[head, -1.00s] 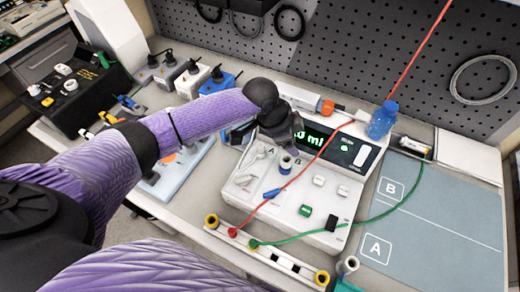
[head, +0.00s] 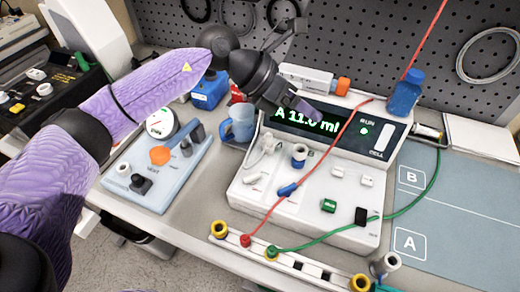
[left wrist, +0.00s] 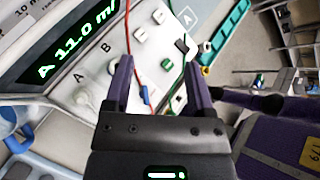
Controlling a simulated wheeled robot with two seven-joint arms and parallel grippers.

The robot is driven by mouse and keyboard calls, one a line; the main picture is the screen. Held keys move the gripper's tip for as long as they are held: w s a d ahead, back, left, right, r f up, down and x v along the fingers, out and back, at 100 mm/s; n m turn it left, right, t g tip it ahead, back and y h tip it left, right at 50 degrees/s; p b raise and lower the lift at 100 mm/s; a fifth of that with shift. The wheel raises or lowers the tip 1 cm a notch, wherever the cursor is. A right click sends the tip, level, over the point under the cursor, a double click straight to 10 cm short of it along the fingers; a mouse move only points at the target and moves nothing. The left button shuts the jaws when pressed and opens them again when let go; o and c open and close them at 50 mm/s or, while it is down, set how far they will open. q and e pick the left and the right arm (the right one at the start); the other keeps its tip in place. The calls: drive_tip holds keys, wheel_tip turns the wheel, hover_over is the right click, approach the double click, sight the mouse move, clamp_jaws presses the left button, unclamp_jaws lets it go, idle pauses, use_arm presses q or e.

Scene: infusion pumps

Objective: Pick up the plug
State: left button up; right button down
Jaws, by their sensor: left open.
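My left gripper (head: 302,68) is open and empty, above the pump's lit display (head: 305,120). Its fingers (left wrist: 158,64) are spread wide in the wrist view, apart from the plug. My right gripper is not in view.
A blue bottle (head: 405,95) stands at the pump's back right. A blue mug (head: 238,124) and a light-blue device (head: 155,165) are to the left. A green cable (head: 425,205) crosses to a socket strip (head: 300,268) in front. The grey mat (head: 465,215) is mostly clear.

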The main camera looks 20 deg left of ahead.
sight(268, 136)
use_arm(q)
drive_tip(key=a+f+y+b, duration=0.1)
drive_tip(key=a+f+y, duration=0.5)
drive_tip(key=a, duration=0.4)
drive_tip(key=shift+y, duration=0.5)
drive_tip(key=x, duration=0.3)
drive_tip(key=b+x, duration=0.1)
drive_tip(key=x, duration=0.2)
drive_tip(key=w+x, duration=0.1)
drive_tip(key=x, duration=0.2)
drive_tip(key=shift+d+r, duration=0.3)
drive_tip(key=shift+d, duration=0.05)
clamp_jaws()
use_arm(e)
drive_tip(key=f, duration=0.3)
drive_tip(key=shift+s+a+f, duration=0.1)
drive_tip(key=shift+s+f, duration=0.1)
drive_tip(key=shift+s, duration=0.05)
